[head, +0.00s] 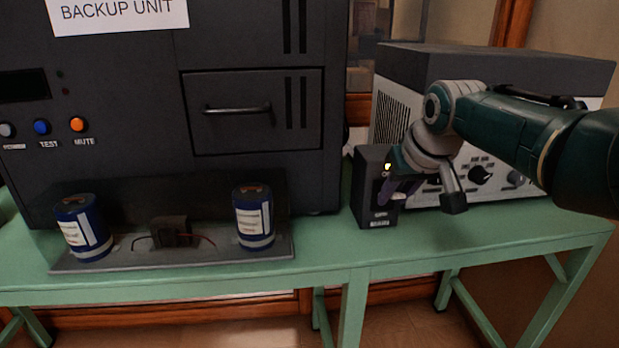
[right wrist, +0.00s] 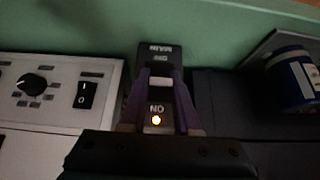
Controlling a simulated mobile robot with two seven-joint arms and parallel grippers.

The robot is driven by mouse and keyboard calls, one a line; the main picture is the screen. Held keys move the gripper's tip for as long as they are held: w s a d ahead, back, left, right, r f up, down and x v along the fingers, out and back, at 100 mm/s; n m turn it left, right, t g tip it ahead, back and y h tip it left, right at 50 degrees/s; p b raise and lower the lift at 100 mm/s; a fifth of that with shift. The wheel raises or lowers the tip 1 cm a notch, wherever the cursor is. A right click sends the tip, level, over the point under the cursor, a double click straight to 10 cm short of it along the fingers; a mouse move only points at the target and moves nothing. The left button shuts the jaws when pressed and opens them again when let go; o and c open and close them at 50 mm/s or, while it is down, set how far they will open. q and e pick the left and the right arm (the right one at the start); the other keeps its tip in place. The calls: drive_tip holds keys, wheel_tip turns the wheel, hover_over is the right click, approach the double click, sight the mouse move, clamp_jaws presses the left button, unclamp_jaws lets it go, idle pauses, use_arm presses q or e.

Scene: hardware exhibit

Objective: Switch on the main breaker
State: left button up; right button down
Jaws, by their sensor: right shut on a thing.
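The main breaker is a small dark upright box (head: 372,205) on the green table, between the backup unit and the grey-topped unit. In the right wrist view its face (right wrist: 158,54) reads MAIN, with an OFF mark and an ON mark. A small lamp (right wrist: 156,120) by ON glows orange-yellow. My right gripper (head: 388,187) is at the front of the box. In the right wrist view its purple fingers (right wrist: 160,80) are closed around the pale switch lever (right wrist: 160,86); the lever's exact position is partly hidden. My left gripper is not in view.
The backup unit (head: 150,110) stands at left. In front of it, a grey tray (head: 170,262) holds two blue cylinders (head: 82,228) (head: 254,216). The grey-topped unit (head: 490,65) stands behind my right arm. The green table's (head: 440,232) front right is clear.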

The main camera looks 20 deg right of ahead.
drive_tip(key=shift+g, duration=0.3)
idle(0.4)
drive_tip(key=c, duration=0.6)
unclamp_jaws()
drive_tip(key=shift+w+r, duration=0.1)
drive_tip(key=shift+c, duration=0.2)
drive_tip(key=shift+r+p, duration=0.45)
drive_tip(key=p+v, duration=0.6)
drive_tip(key=v, duration=0.3)
drive_tip(key=shift+s, duration=0.3)
